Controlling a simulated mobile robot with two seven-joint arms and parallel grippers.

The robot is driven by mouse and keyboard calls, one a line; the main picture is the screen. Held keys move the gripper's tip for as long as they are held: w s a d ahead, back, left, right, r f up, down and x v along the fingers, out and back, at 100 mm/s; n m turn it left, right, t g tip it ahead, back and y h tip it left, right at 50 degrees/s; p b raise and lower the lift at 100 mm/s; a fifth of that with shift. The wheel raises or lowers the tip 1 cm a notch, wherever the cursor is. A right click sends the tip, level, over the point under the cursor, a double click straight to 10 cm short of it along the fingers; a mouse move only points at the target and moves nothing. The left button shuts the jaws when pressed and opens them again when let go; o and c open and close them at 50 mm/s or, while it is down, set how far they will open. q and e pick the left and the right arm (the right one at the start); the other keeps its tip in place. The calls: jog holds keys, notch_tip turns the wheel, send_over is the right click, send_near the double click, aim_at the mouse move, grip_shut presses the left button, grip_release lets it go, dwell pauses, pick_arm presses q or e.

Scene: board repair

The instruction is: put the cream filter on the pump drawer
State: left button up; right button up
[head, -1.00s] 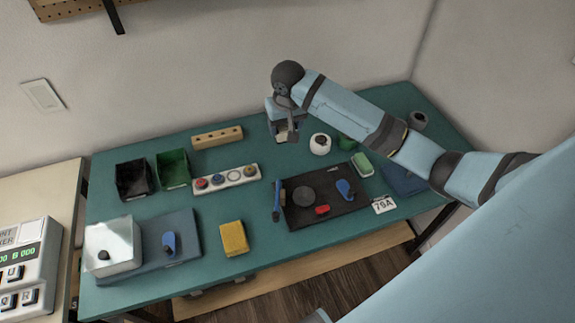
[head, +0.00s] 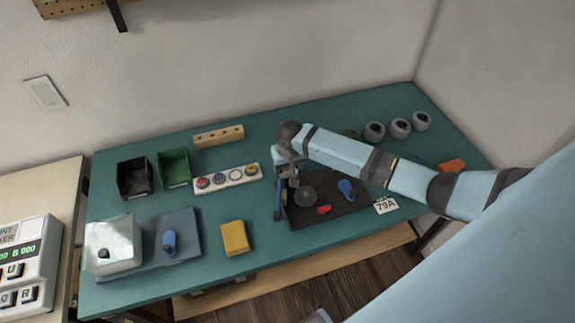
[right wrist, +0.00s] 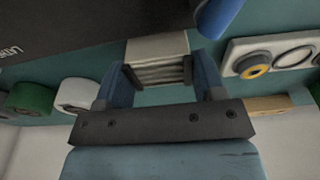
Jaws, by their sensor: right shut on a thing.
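My right gripper (head: 289,178) is shut on a cream block with ridged sides, the cream filter (right wrist: 158,50), which shows between the fingers in the right wrist view. In the head view the gripper hangs at the back left corner of a black panel (head: 345,207) and largely hides the filter. The panel carries a dark round disc, a red piece and a blue lever. It also fills the upper left of the right wrist view (right wrist: 60,28), with partly cut white lettering. No readable label names the pump drawer.
A blue-handled tool (head: 278,200) stands left of the panel. A button strip (head: 228,179), wooden block (head: 218,136), black bin (head: 135,177) and green bin (head: 173,167) lie left. A yellow block (head: 235,238) sits in front. Several grey cups (head: 400,127) stand back right.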

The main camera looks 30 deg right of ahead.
jog(key=shift+f, duration=0.15)
jog(key=o, duration=0.9)
